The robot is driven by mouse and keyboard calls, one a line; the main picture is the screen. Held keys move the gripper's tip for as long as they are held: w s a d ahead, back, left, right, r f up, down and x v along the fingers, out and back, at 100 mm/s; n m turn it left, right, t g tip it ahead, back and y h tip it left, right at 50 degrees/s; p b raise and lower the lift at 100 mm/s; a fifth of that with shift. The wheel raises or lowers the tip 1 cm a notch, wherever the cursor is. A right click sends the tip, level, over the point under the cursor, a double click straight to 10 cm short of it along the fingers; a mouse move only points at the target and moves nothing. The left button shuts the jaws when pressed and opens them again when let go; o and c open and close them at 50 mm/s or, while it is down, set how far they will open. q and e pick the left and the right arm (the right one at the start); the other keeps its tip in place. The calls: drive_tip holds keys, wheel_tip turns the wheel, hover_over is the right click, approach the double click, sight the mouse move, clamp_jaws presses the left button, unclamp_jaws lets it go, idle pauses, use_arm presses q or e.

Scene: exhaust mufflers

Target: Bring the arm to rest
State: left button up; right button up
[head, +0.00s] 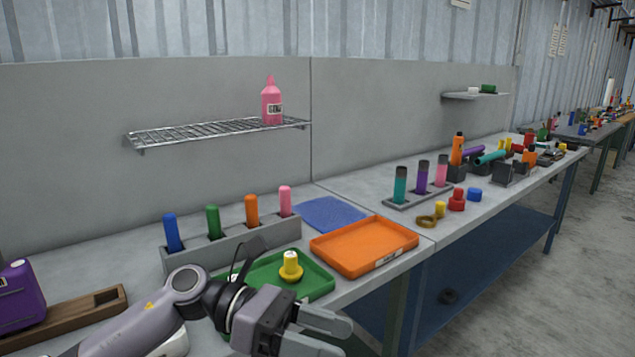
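My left arm (150,322) reaches in from the lower left across the front of the bench. My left gripper (343,341) is at the bottom centre, in front of the green tray (318,281). Its two grey fingers are apart, with nothing seen between them; the lower finger is partly cut off by the picture edge. A yellow flanged part (291,268) stands in the green tray behind the gripper, apart from it. The wrist hides the tray's left front. My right gripper is not in view.
An empty orange tray (362,246) and a blue mat (331,214) lie to the right. A grey rack (233,242) holds several coloured cylinders. A purple container (20,294) and a wooden block (75,318) are at left. A wire shelf (215,131) holds a pink bottle (271,103).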

use_arm(q)
drive_tip(key=w+a+f+m+t+y+p, duration=0.1)
drive_tip(key=a+f+m+t+y, duration=0.2)
drive_tip(key=a+f+m+t, duration=0.7)
drive_tip(key=w+a+f+m+t+y+p, duration=0.1)
drive_tip(key=a+f+m+t+y+p, duration=0.2)
drive_tip(key=m+t, duration=1.4)
drive_tip(key=s+a+f+n+g+y, duration=0.3)
drive_tip(key=s+a+f+g, duration=0.1)
drive_tip(key=s+f+g, duration=0.2)
drive_tip(key=s+a+f+n+g+y, duration=0.3)
drive_tip(key=s+f+g, duration=0.3)
drive_tip(key=s+f, duration=0.3)
drive_tip(key=shift+s+a+f+n+y, duration=0.15)
drive_tip(key=shift+a+f+n+y, duration=0.25)
drive_tip(key=shift+a+f+y, duration=0.3)
drive_tip(key=shift+r, duration=0.2)
